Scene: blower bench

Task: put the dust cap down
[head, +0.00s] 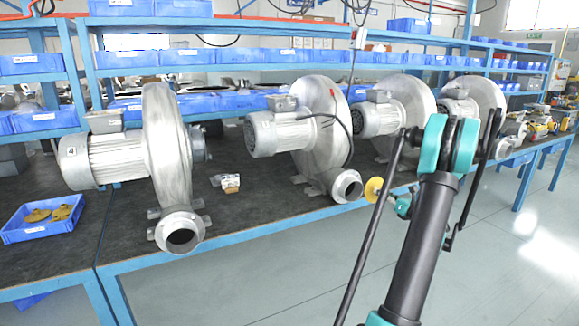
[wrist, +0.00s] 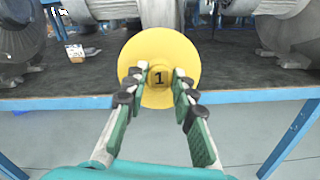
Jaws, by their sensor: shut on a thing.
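The dust cap (wrist: 159,48) is a round yellow disc marked "1" in the wrist view. My gripper (wrist: 159,84) is shut on its middle, with a finger on each side of the number. In the head view the cap (head: 373,189) shows as a small yellow disc at the end of my arm, just right of the second blower's open outlet (head: 347,185) in the picture. I cannot tell the gap between them. My gripper is partly hidden by my arm there.
Several grey blowers stand on the dark-topped blue bench (head: 250,222). The left blower (head: 165,150) has an open outlet. A blue tray (head: 42,228) with yellow caps sits at the far left. A small box (head: 230,183) lies between the blowers. Bare bench top shows around it.

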